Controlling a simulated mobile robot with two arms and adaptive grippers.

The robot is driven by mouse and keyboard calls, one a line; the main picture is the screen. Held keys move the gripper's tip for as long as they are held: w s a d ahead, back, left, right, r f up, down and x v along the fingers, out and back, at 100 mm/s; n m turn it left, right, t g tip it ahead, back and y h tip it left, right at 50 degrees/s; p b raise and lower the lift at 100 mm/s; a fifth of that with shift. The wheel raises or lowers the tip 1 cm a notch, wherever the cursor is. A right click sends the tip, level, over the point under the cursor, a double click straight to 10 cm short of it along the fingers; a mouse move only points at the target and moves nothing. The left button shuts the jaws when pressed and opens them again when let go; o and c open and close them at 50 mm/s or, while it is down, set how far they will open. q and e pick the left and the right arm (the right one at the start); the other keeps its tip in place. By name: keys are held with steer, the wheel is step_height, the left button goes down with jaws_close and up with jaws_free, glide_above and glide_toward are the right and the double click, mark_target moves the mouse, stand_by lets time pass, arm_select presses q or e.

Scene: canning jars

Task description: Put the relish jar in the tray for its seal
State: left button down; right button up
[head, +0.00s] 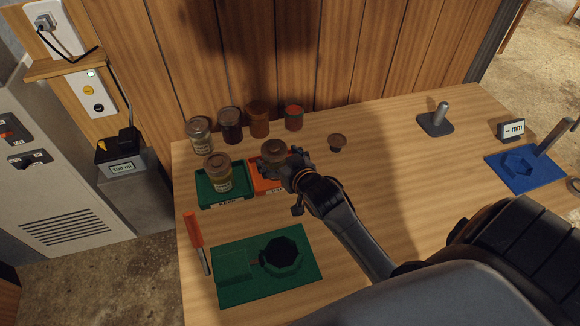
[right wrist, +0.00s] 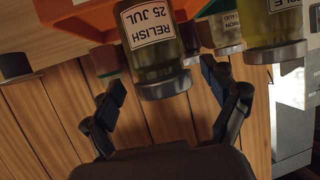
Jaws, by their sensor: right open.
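The relish jar (right wrist: 155,50) shows upside down in the right wrist view, with a label reading "RELISH 25 JUL" and a flat greyish lid. In the head view its brownish lid (head: 273,149) shows just left of my right gripper (head: 291,172). The jar is at the orange tray (head: 259,183); its base is hidden, so I cannot tell if it rests inside. My right gripper is open, its fingers on either side of the jar's lid end, with no clear contact. A green tray (head: 208,203) stands to the left. My left gripper is out of view.
Another jar (head: 218,178) stands in the green tray. Several jars (head: 230,124) line the back, with a small brown knob-like item (head: 337,141) to their right. A green fixture (head: 237,278) and an orange-handled tool (head: 193,230) lie in front.

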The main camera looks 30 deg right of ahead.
steer(key=v, duration=0.9)
steer(key=shift+s, duration=0.25)
steer(key=shift+r, duration=0.1)
